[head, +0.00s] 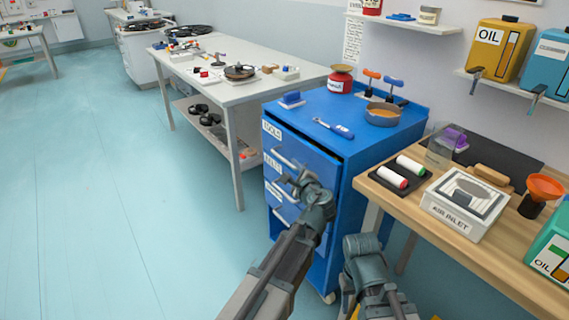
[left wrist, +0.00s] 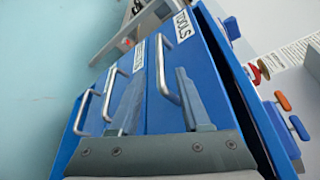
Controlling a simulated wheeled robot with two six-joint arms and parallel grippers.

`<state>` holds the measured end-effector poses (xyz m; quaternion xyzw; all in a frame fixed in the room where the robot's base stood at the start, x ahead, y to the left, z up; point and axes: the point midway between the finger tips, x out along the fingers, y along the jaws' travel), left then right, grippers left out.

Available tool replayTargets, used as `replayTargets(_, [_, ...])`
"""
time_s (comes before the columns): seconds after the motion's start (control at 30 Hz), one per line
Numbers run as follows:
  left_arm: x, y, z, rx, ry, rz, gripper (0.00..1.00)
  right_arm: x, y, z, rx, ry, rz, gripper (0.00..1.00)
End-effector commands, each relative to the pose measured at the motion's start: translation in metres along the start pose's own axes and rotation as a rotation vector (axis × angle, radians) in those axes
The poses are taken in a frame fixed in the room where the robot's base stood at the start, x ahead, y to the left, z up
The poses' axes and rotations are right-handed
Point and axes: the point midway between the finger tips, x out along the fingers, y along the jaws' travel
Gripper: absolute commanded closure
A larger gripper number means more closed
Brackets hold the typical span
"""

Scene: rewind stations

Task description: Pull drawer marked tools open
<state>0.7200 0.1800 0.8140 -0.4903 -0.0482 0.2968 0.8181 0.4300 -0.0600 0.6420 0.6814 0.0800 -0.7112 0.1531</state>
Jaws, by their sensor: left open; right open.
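The blue drawer cabinet (head: 345,172) stands in the middle of the head view. A dark gap runs along the top edge of this drawer front. My left gripper (head: 297,178) is in front of the upper drawers. In the left wrist view its open fingers (left wrist: 162,102) lie on either side of the tools drawer's silver bar handle (left wrist: 162,72), not closed on it. My right arm shows low in front of the cabinet; its fingertips cannot be seen.
Lower drawers with bar handles (left wrist: 108,92) lie below. On the cabinet are a blue-handled tool (head: 335,129), a pan (head: 382,114) and a red jar (head: 340,80). A wooden bench (head: 470,247) stands close on the right, a white table (head: 245,91) behind. Floor at left is clear.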

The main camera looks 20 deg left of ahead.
Motion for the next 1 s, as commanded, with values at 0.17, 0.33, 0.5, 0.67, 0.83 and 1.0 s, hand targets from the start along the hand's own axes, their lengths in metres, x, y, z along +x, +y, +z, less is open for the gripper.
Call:
replayTargets(0.17, [0.041,0.001,-0.002,-0.002,-0.002,0.001,0.53,0.01,-0.001,-0.001,0.0,0.0,0.0,0.5])
replayTargets(0.33, [0.067,0.0,-0.002,-0.001,-0.001,0.0,0.53,0.015,-0.001,-0.001,0.0,0.0,0.0,0.5])
replayTargets(0.5, [0.082,0.001,-0.001,-0.002,-0.001,0.001,0.53,0.018,-0.002,-0.001,0.0,0.0,0.0,0.5])
replayTargets(0.67, [0.086,0.0,0.0,-0.002,0.001,0.0,0.53,0.018,-0.002,-0.001,0.0,0.0,0.0,0.5])
replayTargets(0.83, [0.086,0.0,0.0,-0.002,0.001,0.0,0.53,0.018,-0.002,-0.001,0.0,0.0,0.0,0.5])
replayTargets(1.0, [0.086,0.0,0.0,-0.002,0.001,0.0,0.67,0.018,-0.002,-0.001,0.0,0.0,0.0,0.5])
